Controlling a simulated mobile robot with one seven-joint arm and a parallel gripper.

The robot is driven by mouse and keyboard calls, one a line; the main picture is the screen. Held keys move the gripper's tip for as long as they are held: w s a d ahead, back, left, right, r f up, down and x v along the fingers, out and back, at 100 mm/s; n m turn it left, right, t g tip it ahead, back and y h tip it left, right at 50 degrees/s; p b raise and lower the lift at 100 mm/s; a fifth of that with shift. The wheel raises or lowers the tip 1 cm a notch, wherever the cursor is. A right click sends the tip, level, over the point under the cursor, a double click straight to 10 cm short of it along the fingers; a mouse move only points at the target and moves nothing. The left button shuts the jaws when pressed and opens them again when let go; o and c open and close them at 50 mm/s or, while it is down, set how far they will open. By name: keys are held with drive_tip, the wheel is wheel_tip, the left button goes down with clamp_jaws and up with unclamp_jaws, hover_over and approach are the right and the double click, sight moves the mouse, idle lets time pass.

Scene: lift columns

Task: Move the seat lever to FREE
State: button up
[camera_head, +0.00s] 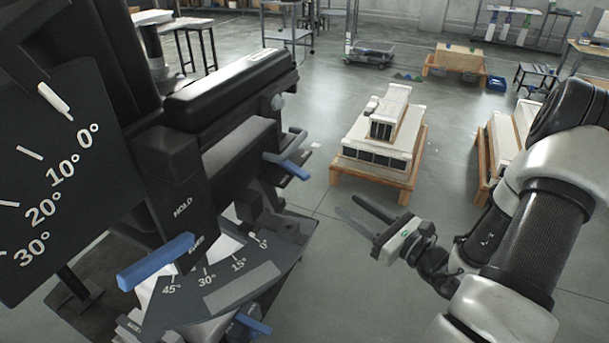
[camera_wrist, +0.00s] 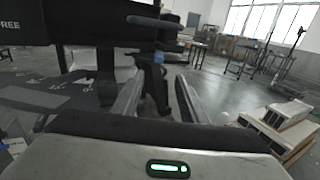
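A blue-handled lever (camera_head: 155,262) sticks out to the left from the dark upright plate marked HOLD (camera_head: 183,207). It sits at the lower end of that plate, beside a second marking too small to read. A FREE marking (camera_wrist: 9,24) shows at the left edge of the wrist view. Other blue handles show at the machine's right side (camera_head: 292,169) and low down (camera_head: 252,325); I cannot tell for sure which is the seat lever. My gripper (camera_head: 348,204) is open and empty, right of the machine and apart from it. Its fingers (camera_wrist: 159,76) are spread in the wrist view.
A padded black block (camera_head: 230,80) tops the machine. Angle scales stand at left (camera_head: 60,180) and below (camera_head: 215,275). White parts lie on a wooden pallet (camera_head: 380,170) behind my gripper, with another pallet (camera_head: 483,165) to the right. Floor between machine and pallet is clear.

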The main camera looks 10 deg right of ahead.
sight(307, 177)
drive_tip(key=b+x, duration=0.2)
drive_tip(key=x, duration=1.4)
drive_tip(key=shift+w+a, duration=0.1)
drive_tip(key=shift+a, duration=0.2)
drive_tip(key=shift+c, duration=0.4)
clamp_jaws()
